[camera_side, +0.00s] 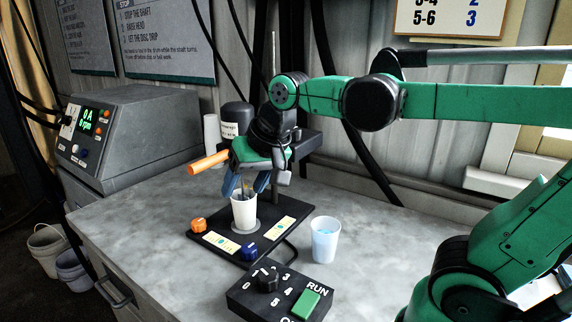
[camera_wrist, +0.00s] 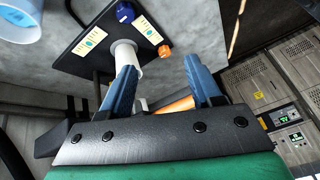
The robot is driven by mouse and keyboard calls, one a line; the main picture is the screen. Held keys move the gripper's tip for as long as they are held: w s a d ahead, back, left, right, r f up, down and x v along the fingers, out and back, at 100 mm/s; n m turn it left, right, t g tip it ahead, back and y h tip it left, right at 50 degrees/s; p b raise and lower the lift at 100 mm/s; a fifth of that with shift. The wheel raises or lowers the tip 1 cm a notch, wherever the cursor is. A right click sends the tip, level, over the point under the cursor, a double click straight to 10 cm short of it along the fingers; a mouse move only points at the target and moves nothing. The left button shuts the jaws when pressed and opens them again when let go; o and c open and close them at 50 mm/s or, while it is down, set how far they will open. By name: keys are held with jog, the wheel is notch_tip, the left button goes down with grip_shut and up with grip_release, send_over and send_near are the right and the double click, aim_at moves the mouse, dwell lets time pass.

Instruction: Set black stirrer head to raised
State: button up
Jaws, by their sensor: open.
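The black stirrer head (camera_side: 237,118) with a white label stands at the column (camera_side: 275,190) behind my gripper, partly hidden by my wrist. An orange handle (camera_side: 208,163) sticks out to the left of my gripper; it also shows low between the fingers in the wrist view (camera_wrist: 172,104). My gripper (camera_side: 246,188) points down with blue fingers apart and nothing held. It is just above the white cup (camera_side: 244,212) on the black base plate (camera_side: 208,238). In the wrist view, my open fingers (camera_wrist: 162,75) show with the cup (camera_wrist: 123,52) behind the left finger. The shaft is mostly hidden.
The plate has an orange knob (camera_side: 198,225) and a blue knob (camera_side: 248,252). A cup with blue contents (camera_side: 325,240) stands right. A black control box (camera_side: 262,298) is in front; a grey display unit (camera_side: 140,130) stands left. The bench's left front is clear.

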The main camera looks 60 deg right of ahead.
jog(key=w+d+r+m+g, duration=0.2)
jog(key=w+r+m, duration=0.4)
jog(key=w+m, duration=0.1)
jog(key=m+g, duration=0.2)
jog(key=m, duration=0.4)
send_over(207, 158)
jog(key=s, duration=0.1)
jog(key=shift+f, duration=0.15)
jog(key=shift+w+f, duration=0.2)
jog(key=shift+f, duration=1)
jog(key=shift+w+f, duration=0.2)
jog(key=shift+f, duration=1)
grip_shut()
